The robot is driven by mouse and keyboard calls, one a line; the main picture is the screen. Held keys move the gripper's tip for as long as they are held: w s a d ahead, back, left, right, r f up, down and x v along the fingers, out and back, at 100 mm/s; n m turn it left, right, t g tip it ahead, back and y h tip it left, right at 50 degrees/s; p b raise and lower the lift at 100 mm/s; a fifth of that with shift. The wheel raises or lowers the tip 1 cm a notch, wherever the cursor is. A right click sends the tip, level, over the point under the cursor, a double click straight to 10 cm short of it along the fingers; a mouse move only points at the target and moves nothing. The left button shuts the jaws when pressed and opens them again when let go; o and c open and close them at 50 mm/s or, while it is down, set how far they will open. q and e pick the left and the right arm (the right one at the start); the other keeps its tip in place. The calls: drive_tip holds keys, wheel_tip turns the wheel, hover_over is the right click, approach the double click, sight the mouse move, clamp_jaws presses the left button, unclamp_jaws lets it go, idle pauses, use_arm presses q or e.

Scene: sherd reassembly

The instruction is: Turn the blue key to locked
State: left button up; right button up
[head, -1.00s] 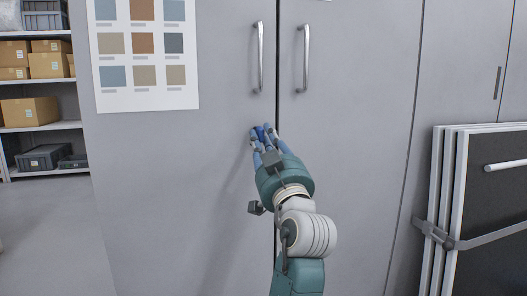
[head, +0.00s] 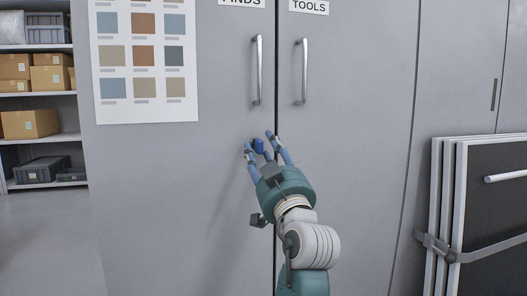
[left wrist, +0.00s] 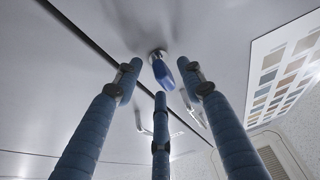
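The blue key (head: 258,146) sits in the left door of the grey cabinet (head: 228,190), just left of the seam between the doors and below the left handle. In the left wrist view, the blue key (left wrist: 164,74) sticks out from a round metal lock (left wrist: 157,54). My left gripper (head: 260,142) is open, its fingers spread around the key. In the left wrist view the three fingers of my left gripper (left wrist: 159,76) stand apart from the key, with gaps showing. Whether the key stands at locked cannot be told. My right gripper is out of view.
Two metal handles (head: 259,70) and (head: 304,72) stand out from the doors above the key. A colour chart (head: 142,112) hangs on the left door. Strapped panels (head: 455,210) lean at the right. Shelves with boxes (head: 30,124) stand at the far left.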

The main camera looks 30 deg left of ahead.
use_arm(q)
wheel_tip(320, 180, up, 10)
idle(0.5)
drive_tip(key=shift+f, duration=0.1)
idle(0.4)
